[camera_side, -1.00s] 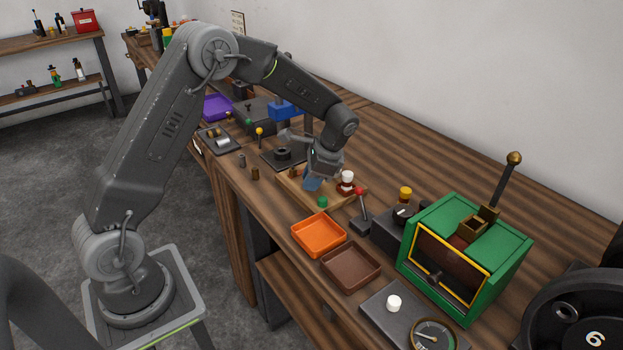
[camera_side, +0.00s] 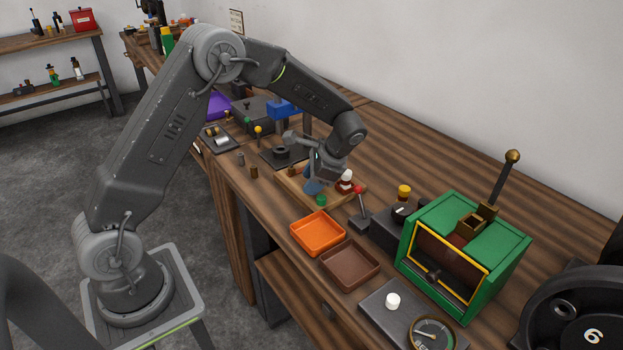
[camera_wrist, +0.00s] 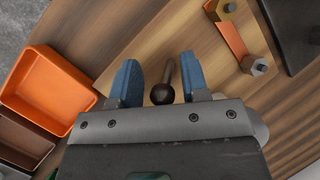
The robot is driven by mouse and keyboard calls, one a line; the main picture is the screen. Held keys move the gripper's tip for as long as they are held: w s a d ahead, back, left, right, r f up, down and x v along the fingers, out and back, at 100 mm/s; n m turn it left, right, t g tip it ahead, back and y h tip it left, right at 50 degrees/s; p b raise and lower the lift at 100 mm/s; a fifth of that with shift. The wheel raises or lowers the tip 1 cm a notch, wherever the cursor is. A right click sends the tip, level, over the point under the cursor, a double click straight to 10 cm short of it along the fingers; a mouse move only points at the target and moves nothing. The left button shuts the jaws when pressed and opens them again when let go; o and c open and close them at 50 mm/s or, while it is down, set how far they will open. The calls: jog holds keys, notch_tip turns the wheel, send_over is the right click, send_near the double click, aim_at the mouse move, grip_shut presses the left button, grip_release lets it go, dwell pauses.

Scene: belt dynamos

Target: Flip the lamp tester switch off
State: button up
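The lamp tester looks to be the light wooden board (camera_side: 291,194), with a white-topped bulb on a red base (camera_side: 345,178) and a green cap (camera_side: 321,200). In the wrist view the board (camera_wrist: 125,60) carries a short dark lever with a round black end (camera_wrist: 162,93), which seems to be the switch. My gripper (camera_side: 313,187) is low over the board, pointing down. In the wrist view its two blue fingers (camera_wrist: 158,80) stand apart on either side of the lever, with a visible gap to it. The lever is hidden in the side view.
An orange tray (camera_side: 318,249) and a brown tray (camera_side: 351,282) stand at the near right of the board. A red-knobbed lever (camera_side: 359,191) stands close to its right end.

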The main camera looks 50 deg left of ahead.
jog(key=shift+o, duration=0.2)
jog(key=v, duration=1.4)
jog(key=shift+s, duration=0.1)
jog(key=s+d+r+n+t+h, duration=0.2)
jog(key=s+r+t, duration=0.2)
jog(key=s+r, duration=0.65)
jog(key=s+d+f+n+t+h, duration=0.1)
jog(key=s+f+n+t, duration=0.1)
jog(key=s, duration=0.6)
jog(key=s+d+f+n+t+h, duration=0.1)
jog(key=s+d+f+n+t, duration=0.1)
jog(key=s, duration=0.6)
jog(key=shift+d+t+h, duration=0.35)
jog(key=shift+t+h, duration=0.05)
jog(key=shift+t, duration=0.1)
